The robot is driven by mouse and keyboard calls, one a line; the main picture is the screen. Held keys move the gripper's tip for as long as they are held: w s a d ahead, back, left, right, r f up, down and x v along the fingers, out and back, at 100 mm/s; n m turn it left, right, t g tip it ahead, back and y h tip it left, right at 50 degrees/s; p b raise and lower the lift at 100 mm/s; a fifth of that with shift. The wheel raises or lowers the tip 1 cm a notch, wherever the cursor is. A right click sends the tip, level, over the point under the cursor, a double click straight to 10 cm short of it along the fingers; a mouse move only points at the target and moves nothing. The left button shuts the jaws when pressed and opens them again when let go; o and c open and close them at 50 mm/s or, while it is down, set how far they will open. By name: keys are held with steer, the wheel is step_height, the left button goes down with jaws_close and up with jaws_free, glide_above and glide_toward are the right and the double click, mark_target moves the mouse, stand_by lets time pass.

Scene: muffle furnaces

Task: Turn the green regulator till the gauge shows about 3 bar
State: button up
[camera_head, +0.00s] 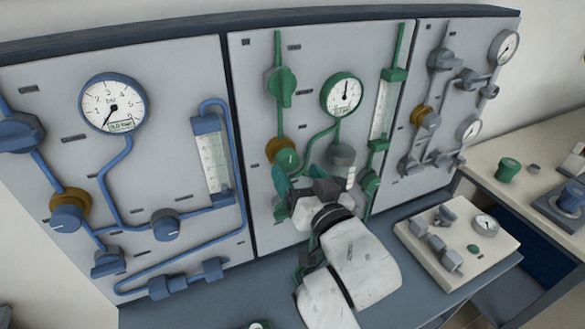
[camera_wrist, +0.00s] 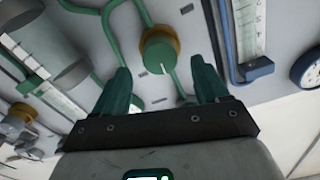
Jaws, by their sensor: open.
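The green regulator (camera_head: 287,159) is a round green knob with a pale pointer line and a brass collar, on the middle panel. In the wrist view the regulator (camera_wrist: 157,54) lies ahead of and between my fingers, apparently untouched. My gripper (camera_head: 298,180) is open and empty just below the knob; its teal fingers also show in the wrist view (camera_wrist: 163,84). The green-rimmed gauge (camera_head: 342,94) is above right of the regulator, its needle pointing roughly straight up. Its scale numbers and small label are too small to read.
A blue-piped panel (camera_head: 180,180) with a gauge (camera_head: 112,104) is on the left; a grey-piped panel (camera_head: 433,70) is on the right. Green pipes, a green valve (camera_head: 281,86) and a grey cylindrical fitting (camera_head: 342,160) crowd my gripper. A pale box (camera_head: 460,255) stands on the bench.

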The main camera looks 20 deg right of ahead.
mark_target(290, 164)
steer(key=s+b, duration=0.1)
steer(key=s, duration=0.5)
steer(key=shift+s, duration=0.35)
stand_by(1.3)
steer(key=w+n+t+b, duration=0.1)
steer(key=w, duration=0.2)
steer(key=w+n+t+b, duration=0.2)
steer(key=w, duration=0.2)
steer(key=w+n+t+y+b, duration=0.1)
steer(key=w+n, duration=0.1)
steer(key=w, duration=0.2)
steer(key=shift+w, duration=0.2)
steer(key=shift+c, duration=0.3)
steer(key=c, duration=1)
